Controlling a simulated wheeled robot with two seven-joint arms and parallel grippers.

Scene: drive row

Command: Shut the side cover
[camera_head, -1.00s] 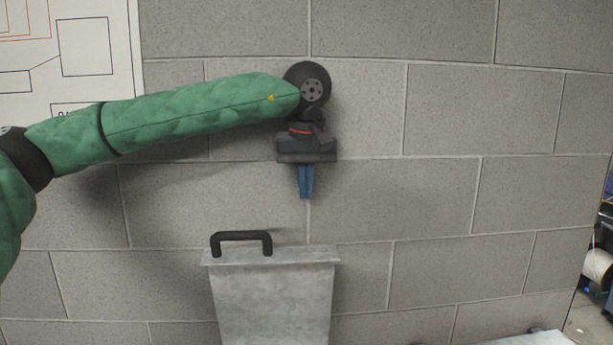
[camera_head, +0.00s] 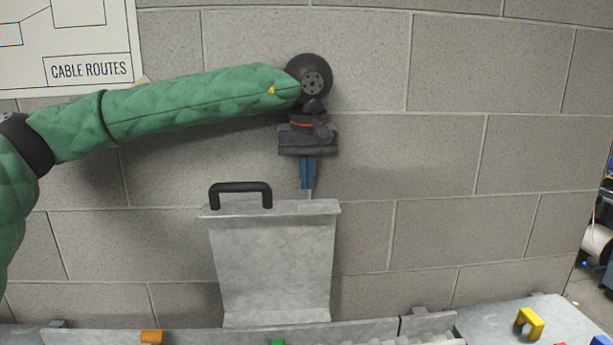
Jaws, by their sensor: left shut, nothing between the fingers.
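A grey metal cover (camera_head: 270,260) stands upright in front of the block wall, rising from the back of a metal housing (camera_head: 210,338) at the bottom of the picture. A black handle (camera_head: 240,188) sits on its top edge, towards the left. My left gripper (camera_head: 307,186) points down with its blue fingers shut and empty. In the picture its tips are just above the cover's top edge, right of the handle. I cannot tell whether they are in front of it. My right gripper is not in view.
A yellow handle (camera_head: 529,322) stands on a metal surface at the lower right. An orange piece (camera_head: 152,337) and a green piece (camera_head: 277,342) show along the bottom edge. A wall chart (camera_head: 75,45) hangs at the upper left. Shelving is at the far right.

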